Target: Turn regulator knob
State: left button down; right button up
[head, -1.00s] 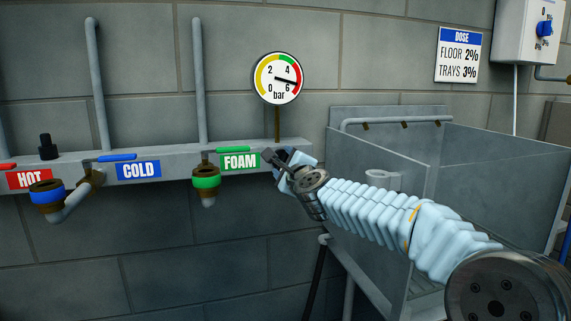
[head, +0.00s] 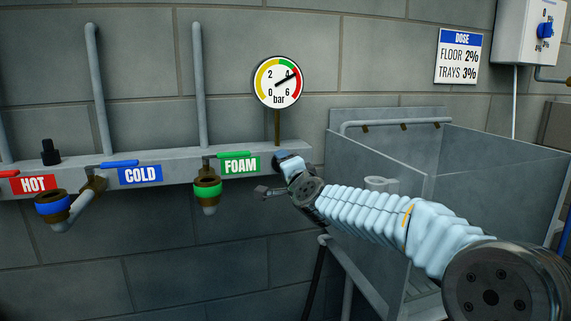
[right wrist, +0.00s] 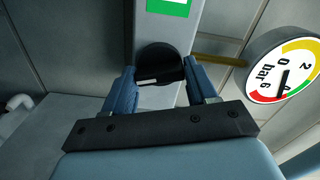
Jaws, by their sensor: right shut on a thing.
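The black regulator knob (right wrist: 160,62) shows in the right wrist view, with a pale line on its face, at the end of the grey pipe bar. My right gripper (right wrist: 157,76) is shut on it, with one blue finger on each side. In the head view my right gripper (head: 272,176) is at the right end of the bar and the knob is hidden there. The pressure gauge (head: 278,83) stands above it; its needle points up and right, close to the 4. The gauge also shows in the right wrist view (right wrist: 284,68). My left gripper is not in view.
The grey bar (head: 120,180) carries HOT, COLD and FOAM labels and brass outlets with blue (head: 53,206) and green (head: 207,190) rings. A grey metal sink (head: 490,185) stands at the right. A dose sign (head: 458,56) and a white dosing box (head: 527,30) hang above it.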

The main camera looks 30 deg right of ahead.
jog(key=shift+f+n+p, duration=0.15)
jog(key=shift+n+p, duration=0.55)
jog(key=shift+n, duration=3.5)
jog(key=o, duration=1)
